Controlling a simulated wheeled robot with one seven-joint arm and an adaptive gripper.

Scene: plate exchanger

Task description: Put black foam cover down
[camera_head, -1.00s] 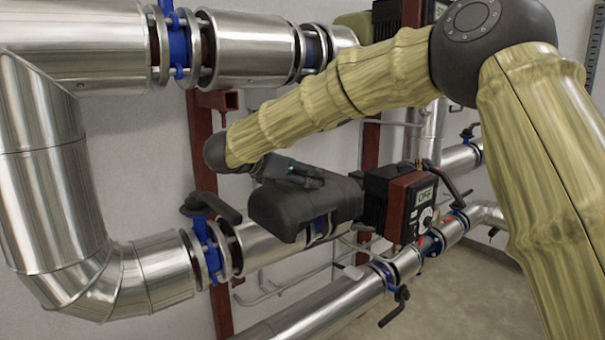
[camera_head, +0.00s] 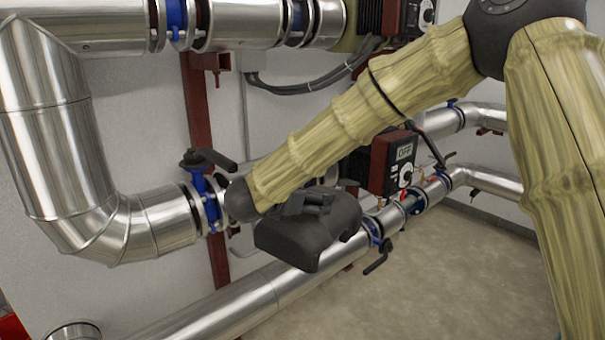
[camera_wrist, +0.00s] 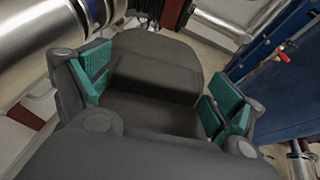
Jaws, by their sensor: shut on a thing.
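The black foam cover (camera_head: 305,240) hangs from my gripper (camera_head: 305,200) in front of the pipework in the head view. My gripper is shut on it. In the wrist view the cover (camera_wrist: 155,70) sits between the two teal-padded fingers of my gripper (camera_wrist: 155,95), one finger on each side. The cover is held in the air, in front of the lower pipes and apart from the floor. Its underside is hidden.
A pump with a red box and OFF display (camera_head: 393,162) stands just behind and right of the cover. A silver pipe (camera_head: 240,305) runs below it. A blue valve with black lever (camera_head: 205,185) is at the left. The floor (camera_head: 440,270) at the right is clear.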

